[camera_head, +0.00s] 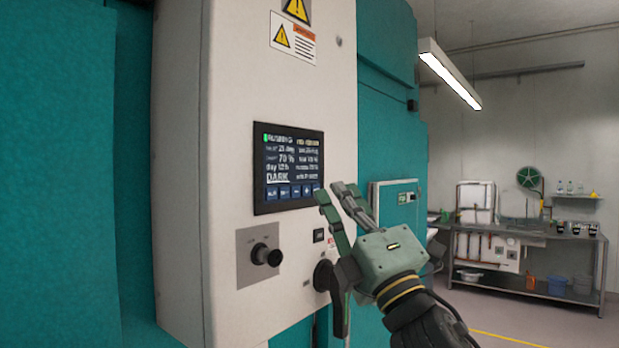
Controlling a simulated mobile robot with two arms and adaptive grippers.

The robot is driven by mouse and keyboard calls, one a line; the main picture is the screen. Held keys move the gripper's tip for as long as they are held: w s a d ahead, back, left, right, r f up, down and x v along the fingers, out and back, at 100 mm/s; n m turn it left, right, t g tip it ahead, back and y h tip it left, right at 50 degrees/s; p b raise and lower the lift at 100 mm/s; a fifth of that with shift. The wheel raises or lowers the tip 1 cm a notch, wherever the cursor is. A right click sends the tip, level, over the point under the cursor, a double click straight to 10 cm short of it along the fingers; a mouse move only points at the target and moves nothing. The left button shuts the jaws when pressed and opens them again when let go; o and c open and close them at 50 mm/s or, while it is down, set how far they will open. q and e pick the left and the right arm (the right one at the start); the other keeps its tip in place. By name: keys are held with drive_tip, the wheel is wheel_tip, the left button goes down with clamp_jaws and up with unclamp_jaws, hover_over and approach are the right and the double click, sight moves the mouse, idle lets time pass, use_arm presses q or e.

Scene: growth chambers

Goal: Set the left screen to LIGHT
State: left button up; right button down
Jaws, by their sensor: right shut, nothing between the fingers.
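The screen (289,165) is a dark panel on a white control cabinet, and it reads DARK at its lower left. A row of small blue buttons (290,191) runs along its bottom edge. My right gripper (334,191) is shut and empty, with its fingertips near the lower right corner of the screen. I cannot tell whether the fingertips touch it. The gripper covers part of the panel below the screen. My left gripper is not in view.
Below the screen are a black rotary knob (266,255) on a grey plate and another dark knob (322,275) beside my gripper. Warning labels (293,38) sit above. Teal chamber walls (55,170) flank the cabinet. A metal workbench (530,235) stands at the far right, with open floor before it.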

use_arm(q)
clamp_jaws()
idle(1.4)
